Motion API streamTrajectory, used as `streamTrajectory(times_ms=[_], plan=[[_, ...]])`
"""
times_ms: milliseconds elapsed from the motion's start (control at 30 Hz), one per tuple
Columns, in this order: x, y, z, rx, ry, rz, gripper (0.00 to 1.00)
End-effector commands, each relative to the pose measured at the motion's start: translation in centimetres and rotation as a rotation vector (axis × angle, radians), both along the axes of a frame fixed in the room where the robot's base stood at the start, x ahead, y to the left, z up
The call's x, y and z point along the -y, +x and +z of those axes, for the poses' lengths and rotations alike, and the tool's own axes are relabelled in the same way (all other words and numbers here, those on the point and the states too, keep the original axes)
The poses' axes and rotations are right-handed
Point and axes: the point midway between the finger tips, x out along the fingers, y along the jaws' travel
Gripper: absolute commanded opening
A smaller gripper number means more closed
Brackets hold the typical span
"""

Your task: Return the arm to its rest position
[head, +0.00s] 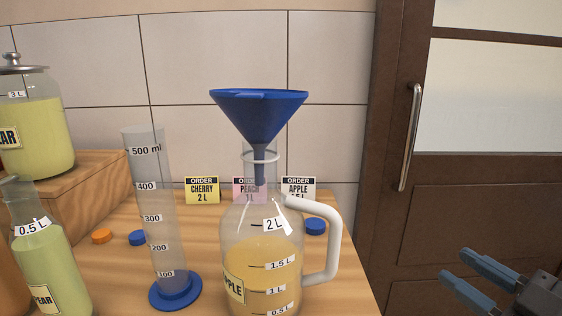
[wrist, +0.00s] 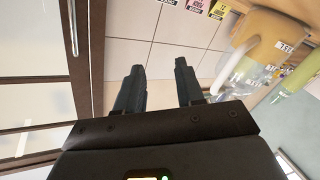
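My gripper (head: 479,285) is at the lower right in the head view, in front of the dark cabinet door and apart from the table. Its two fingers are spread with nothing between them. In the wrist view my gripper (wrist: 160,82) also shows two separate, empty fingers, pointing toward the tiled wall. The rest of my arm is mostly out of view.
A jug (head: 250,225) of orange liquid with a white handle stands near the table's right edge, with a blue funnel (head: 259,115) in its neck. A clear cylinder (head: 155,215), a green bottle (head: 45,255) and a jar (head: 35,130) stand left. The cabinet door (head: 470,190) is right.

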Motion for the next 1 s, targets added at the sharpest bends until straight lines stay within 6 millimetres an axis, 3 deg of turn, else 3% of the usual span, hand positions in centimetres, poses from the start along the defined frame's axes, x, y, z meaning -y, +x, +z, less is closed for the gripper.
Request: streamTrajectory(times_ms=[33,200,500,733,1000], plan=[[-0.4,-1.0,-2.1,-0.054,0.043,-0.042,0.37],[-0.6,-4.6,-7.7,-0.190,0.165,-0.197,0.37],[-1.0,-13.8,-14.0,-0.327,0.294,-0.423,0.37],[-1.6,-21.8,-15.2,-0.358,0.343,-0.521,0.37],[-2.9,-30.0,-13.2,-0.357,0.380,-0.523,0.37]])
